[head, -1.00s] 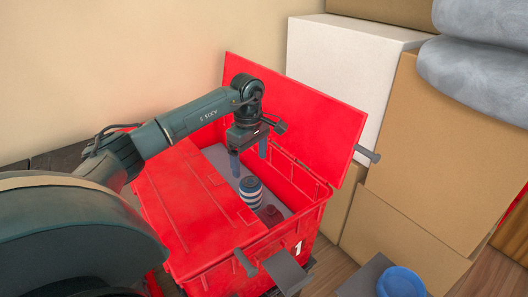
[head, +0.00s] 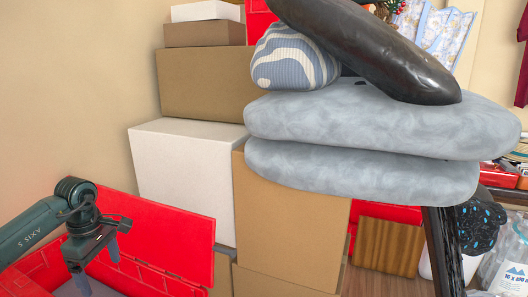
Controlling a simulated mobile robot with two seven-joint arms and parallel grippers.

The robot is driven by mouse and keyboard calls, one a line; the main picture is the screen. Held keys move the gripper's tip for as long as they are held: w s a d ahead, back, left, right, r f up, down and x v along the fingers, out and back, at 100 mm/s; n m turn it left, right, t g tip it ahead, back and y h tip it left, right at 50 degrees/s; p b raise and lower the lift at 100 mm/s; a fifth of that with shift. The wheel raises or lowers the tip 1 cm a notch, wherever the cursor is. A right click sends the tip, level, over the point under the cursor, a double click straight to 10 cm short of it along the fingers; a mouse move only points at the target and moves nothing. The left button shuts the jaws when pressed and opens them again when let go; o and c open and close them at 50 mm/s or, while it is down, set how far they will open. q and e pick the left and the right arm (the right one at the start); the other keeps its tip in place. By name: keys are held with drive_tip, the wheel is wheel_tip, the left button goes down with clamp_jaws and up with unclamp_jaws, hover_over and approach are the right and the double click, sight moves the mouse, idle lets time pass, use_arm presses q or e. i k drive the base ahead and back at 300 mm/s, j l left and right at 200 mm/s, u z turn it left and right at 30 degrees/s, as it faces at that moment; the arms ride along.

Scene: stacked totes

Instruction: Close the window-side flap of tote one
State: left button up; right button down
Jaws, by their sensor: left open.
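The red tote (head: 35,268) is at the lower left of the head view, cut off by the frame's edge. Its red flap (head: 165,238) stands raised on the far right side, leaning outward near the white box. My left gripper (head: 98,267) is open, fingers pointing down, over the tote's opening and left of the raised flap, apart from it. The tote's other flap, its number and most of its inside are out of the frame. No window shows, so I cannot tell which side faces it. My right gripper is not in view.
A white box (head: 185,180) and a tall cardboard box (head: 290,235) stand close behind the flap. Grey cushions (head: 380,125) lie stacked on top, with a dark long object (head: 365,45) and a striped pouf (head: 295,58) above. Wood floor shows at the lower right.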

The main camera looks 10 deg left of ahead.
sight(178, 242)
drive_tip(key=k, duration=0.9)
